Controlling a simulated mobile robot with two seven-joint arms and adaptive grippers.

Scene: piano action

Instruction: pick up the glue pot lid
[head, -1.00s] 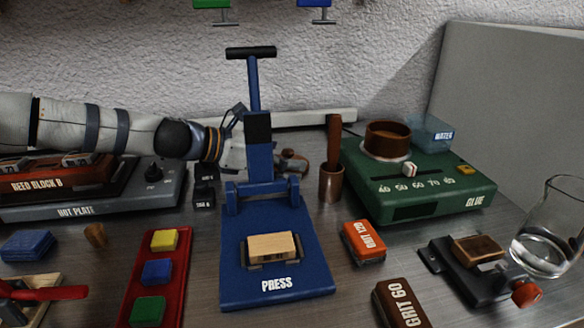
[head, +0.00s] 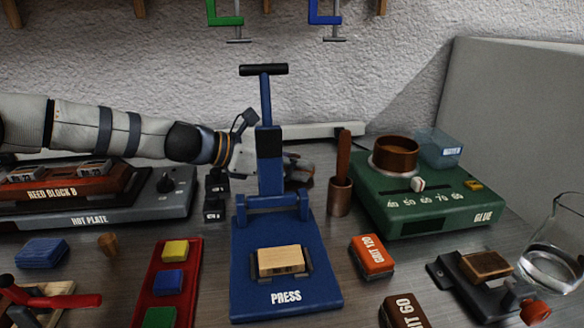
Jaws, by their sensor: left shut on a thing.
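The glue pot (head: 397,151) is an open copper-brown pot on the green glue heater (head: 430,212) at the right. My left gripper (head: 301,166) reaches in from the left behind the blue press, and the press column hides part of it. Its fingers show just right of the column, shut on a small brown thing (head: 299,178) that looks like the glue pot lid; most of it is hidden. I cannot tell whether it touches the table. My right gripper is not in view.
The blue press (head: 247,263) stands in front of my left gripper. A brush in a copper cup (head: 340,196) stands between the press and the heater. A clear water box (head: 439,148) is behind the pot. The hot plate (head: 130,210) lies under my left arm.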

